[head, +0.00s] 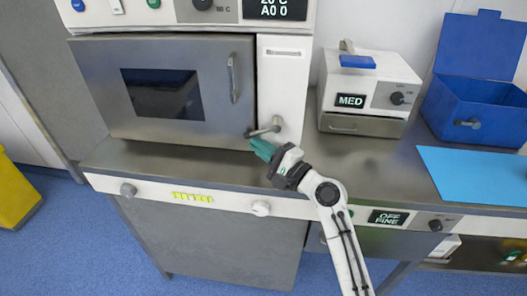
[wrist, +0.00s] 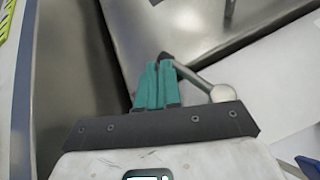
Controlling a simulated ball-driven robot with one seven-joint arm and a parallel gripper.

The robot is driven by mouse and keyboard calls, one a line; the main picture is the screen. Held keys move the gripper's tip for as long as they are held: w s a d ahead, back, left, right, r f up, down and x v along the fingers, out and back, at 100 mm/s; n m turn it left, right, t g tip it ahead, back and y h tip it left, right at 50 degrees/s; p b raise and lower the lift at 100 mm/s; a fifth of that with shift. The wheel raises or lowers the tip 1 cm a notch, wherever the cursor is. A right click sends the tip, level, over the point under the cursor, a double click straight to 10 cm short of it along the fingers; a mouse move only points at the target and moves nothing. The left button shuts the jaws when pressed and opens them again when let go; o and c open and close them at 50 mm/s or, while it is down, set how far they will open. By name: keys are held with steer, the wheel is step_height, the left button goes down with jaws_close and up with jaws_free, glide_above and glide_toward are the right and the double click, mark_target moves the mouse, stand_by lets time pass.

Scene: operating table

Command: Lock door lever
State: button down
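The door lever (head: 265,129) is a grey metal bar with a dark tip, on the white panel right of the steel oven door (head: 222,120). It points left and slightly down, its tip over the door's lower right edge. My gripper (head: 257,146) has teal fingers and sits just below the lever. In the wrist view, my gripper (wrist: 158,64) has its fingers together with nothing visible between them. The lever (wrist: 192,76) runs from its round pivot to a dark tip just past the fingertips. I cannot tell whether they touch. The door looks closed.
A vertical door handle (head: 233,78) is above the lever. A white box labelled MED (head: 390,73), a blue bin (head: 468,105) and a blue sheet (head: 475,175) are on the counter to the right. The counter's front panel has knobs (head: 261,208). The counter before the door is clear.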

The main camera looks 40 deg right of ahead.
steer(key=shift+f, duration=0.15)
steer(key=shift+s+f, duration=0.1)
steer(key=shift+s, duration=0.3)
steer(key=b+v, duration=0.1)
steer(key=v, duration=0.4)
steer(key=b+v, duration=0.1)
steer(key=v, duration=0.4)
steer(key=shift+r, duration=0.25)
